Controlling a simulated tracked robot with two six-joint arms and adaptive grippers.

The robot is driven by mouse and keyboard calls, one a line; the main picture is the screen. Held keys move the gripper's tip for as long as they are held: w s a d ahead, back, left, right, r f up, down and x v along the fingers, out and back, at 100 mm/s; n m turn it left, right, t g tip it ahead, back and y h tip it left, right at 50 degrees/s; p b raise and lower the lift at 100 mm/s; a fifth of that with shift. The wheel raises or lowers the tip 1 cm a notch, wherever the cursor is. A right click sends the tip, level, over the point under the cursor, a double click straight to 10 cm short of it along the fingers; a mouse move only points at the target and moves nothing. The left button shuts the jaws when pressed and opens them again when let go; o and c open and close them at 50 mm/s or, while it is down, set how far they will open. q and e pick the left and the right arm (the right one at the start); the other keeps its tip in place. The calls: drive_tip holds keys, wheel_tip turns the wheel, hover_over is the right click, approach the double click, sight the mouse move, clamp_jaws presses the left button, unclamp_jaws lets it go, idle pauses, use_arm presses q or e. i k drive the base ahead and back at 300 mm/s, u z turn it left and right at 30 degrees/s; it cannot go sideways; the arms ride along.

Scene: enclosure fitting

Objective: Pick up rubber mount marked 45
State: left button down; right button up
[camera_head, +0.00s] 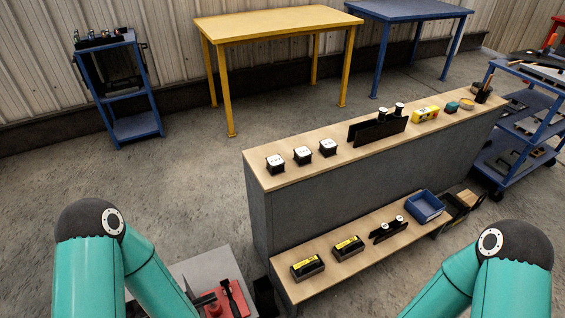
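I cannot read a 45 on any part from here. Three dark blocks with white, marked tops stand in a row on the left of the upper wooden shelf: the left block (276,164), the middle block (303,156) and the right block (327,147). Small dark round parts with pale tops sit at a black holder (377,130) on the same shelf. Similar round parts sit at a lower black holder (388,230). I cannot tell which of these are rubber mounts. Both my teal arms run down out of the picture at the bottom, and neither gripper shows.
On the lower shelf (325,283) are two black-and-yellow items (307,266) (347,247) and a blue bin (425,207). A yellow box (425,114) stands up top. Behind are a yellow table (275,24) and a blue table (410,9). A blue cart stands right. Floor beyond the shelf is clear.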

sight(275, 164)
drive_tip(key=z, duration=0.3)
drive_tip(key=i, duration=0.75)
drive_tip(key=u, duration=1.35)
drive_tip(key=k, duration=0.8)
drive_tip(key=u, duration=0.2)
drive_tip(key=i, duration=0.65)
drive_tip(key=z, duration=0.05)
